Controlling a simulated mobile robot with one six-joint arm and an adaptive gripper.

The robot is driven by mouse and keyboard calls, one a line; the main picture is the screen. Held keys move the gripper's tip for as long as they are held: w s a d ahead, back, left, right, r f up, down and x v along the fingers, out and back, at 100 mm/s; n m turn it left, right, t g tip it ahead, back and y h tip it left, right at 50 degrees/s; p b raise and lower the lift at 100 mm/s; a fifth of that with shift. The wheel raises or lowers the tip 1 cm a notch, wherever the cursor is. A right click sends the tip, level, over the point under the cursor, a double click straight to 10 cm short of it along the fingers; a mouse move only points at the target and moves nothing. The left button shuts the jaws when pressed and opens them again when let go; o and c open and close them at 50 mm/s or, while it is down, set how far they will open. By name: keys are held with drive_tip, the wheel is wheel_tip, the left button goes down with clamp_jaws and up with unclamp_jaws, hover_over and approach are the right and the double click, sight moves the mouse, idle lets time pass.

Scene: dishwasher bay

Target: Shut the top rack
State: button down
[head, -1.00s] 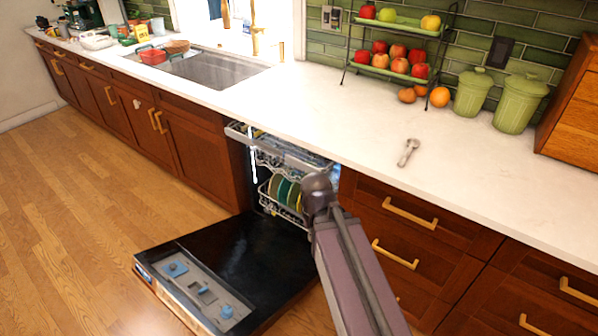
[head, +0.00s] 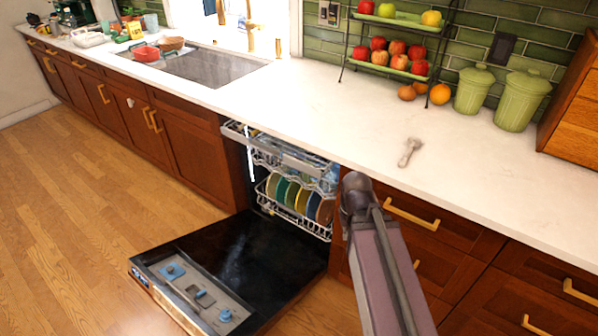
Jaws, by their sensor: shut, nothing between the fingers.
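The dishwasher stands open under the counter, with its black door (head: 255,255) folded down flat. The top rack (head: 285,163) is a pale wire rack high in the opening. Its front lies near the mouth of the machine; I cannot tell exactly how far out it sits. Below it, the lower rack (head: 290,222) holds several coloured plates (head: 297,199). My arm rises from the bottom of the head view, and its visible end is a dark rounded joint just right of the racks. My gripper's fingers do not show.
Wooden drawers with brass handles (head: 411,213) flank the opening on the right. The white counter (head: 330,115) above holds a metal utensil (head: 410,151), green canisters (head: 473,92) and a fruit stand (head: 392,70). The floor (head: 80,220) left of the door is clear.

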drive_tip(key=shift+d, duration=0.2)
drive_tip(key=n+t+h+b, duration=1.25)
drive_tip(key=n+b, duration=0.95)
drive_tip(key=n, duration=0.6)
approach(300, 168)
drive_tip(key=s+a+t+y, duration=0.1)
drive_tip(key=s+a+t, duration=0.15)
drive_tip(key=s, duration=0.35)
drive_tip(key=shift+w+a+f+g, duration=0.2)
drive_tip(key=shift+a+g, duration=0.15)
drive_tip(key=shift+g, duration=0.15)
drive_tip(key=shift+w, duration=0.1)
drive_tip(key=x, duration=1.4)
